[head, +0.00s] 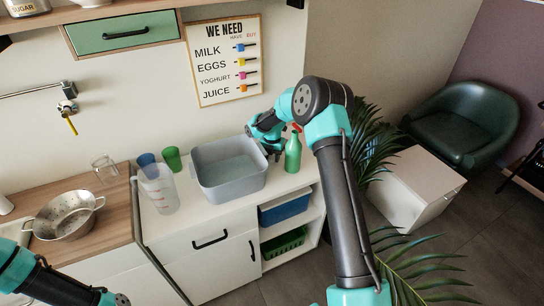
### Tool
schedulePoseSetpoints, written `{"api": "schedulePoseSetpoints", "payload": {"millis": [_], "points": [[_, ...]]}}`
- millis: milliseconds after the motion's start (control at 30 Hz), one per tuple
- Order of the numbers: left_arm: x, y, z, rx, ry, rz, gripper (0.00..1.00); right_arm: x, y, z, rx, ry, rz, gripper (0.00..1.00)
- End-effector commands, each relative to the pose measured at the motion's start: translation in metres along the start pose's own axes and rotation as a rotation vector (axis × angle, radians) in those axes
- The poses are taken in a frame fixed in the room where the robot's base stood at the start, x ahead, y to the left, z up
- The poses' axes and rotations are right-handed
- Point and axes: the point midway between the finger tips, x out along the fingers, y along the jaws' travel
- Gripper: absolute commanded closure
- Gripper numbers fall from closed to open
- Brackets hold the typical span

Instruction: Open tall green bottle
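The green bottle (293,156) stands upright near the right end of the white counter, just right of the grey basin. Something red shows at its top (297,127), partly hidden by my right arm; I cannot tell clearly whether it is the cap. My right gripper (274,151) points down just left of the bottle, between it and the basin. It is small and dark here, and I cannot tell whether its fingers are open or shut or whether they touch the bottle. Part of my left arm shows at the lower left, but its gripper is out of view.
The grey basin (228,188) stands left of the bottle. A clear measuring jug (159,190), a blue cup (146,160) and a green cup (172,158) stand further left. A metal colander (66,219) is on the wooden worktop. Plant leaves (372,135) are to the right.

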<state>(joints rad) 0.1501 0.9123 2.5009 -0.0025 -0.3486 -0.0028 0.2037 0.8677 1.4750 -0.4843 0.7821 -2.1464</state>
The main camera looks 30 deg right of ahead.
Motion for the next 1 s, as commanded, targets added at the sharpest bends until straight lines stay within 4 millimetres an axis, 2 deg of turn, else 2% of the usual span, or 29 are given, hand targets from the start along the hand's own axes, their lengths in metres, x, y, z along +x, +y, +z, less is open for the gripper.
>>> {"api": "schedulePoseSetpoints", "payload": {"millis": [33, 167, 433, 567, 767, 1000], "points": [[0.0, 0.0, 0.0, 0.0, 0.0, 0.0, 0.04, 0.0, 0.0, 0.0, 0.0, 0.0, 0.0, 0.55], [0.0, 0.0, 0.0, 0.0, 0.0, 0.0, 0.04, 0.0, 0.0, 0.0, 0.0, 0.0, 0.0, 0.43], [0.0, 0.0, 0.0, 0.0, 0.0, 0.0, 0.04, -0.001, 0.0, 0.0, 0.0, 0.0, 0.0, 0.43], [0.0, 0.0, 0.0, 0.0, 0.0, 0.0, 0.04, -0.008, 0.0, 0.0, 0.0, -0.001, 0.0, 0.43], [0.0, 0.0, 0.0, 0.0, 0.0, 0.0, 0.04, -0.034, 0.0, 0.001, 0.001, -0.002, 0.001, 0.43], [0.0, 0.0, 0.0, 0.0, 0.0, 0.0, 0.04, -0.08, 0.0, 0.001, 0.0, -0.003, 0.002, 0.43]]}}
